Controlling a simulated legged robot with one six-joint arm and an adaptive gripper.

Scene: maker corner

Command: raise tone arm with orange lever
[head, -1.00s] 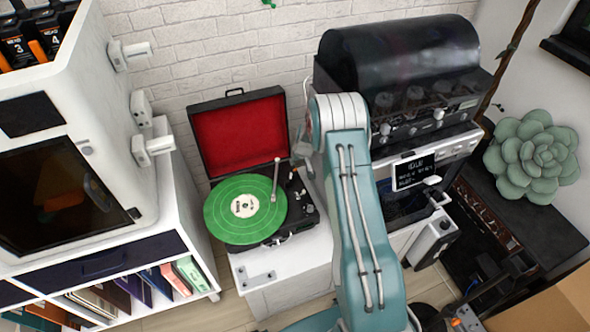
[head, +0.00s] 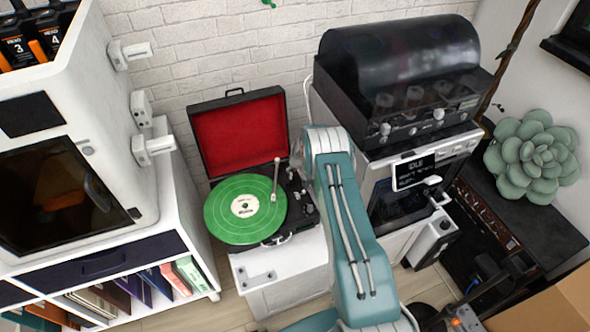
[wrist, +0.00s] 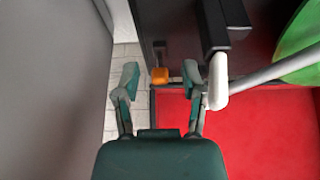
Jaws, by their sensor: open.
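The record player (head: 287,237) stands on a white cabinet with its red-lined lid open and a green record (head: 230,222) on it. The pale tone arm (head: 276,180) reaches over the record; it crosses the right side of the wrist view (wrist: 265,73). The small orange lever (wrist: 160,75) shows in the wrist view, in the gap between my fingertips but seemingly beyond them. My gripper (wrist: 160,84) is open and empty, with its right finger close to the tone arm's pale end. In the head view my arm largely hides the gripper.
The open lid (head: 240,136) stands up behind the record, near my gripper. A black-domed machine (head: 400,70) stands close on the right. A white cabinet unit (head: 90,60) is on the left. Bare white top (head: 290,268) lies in front of the player.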

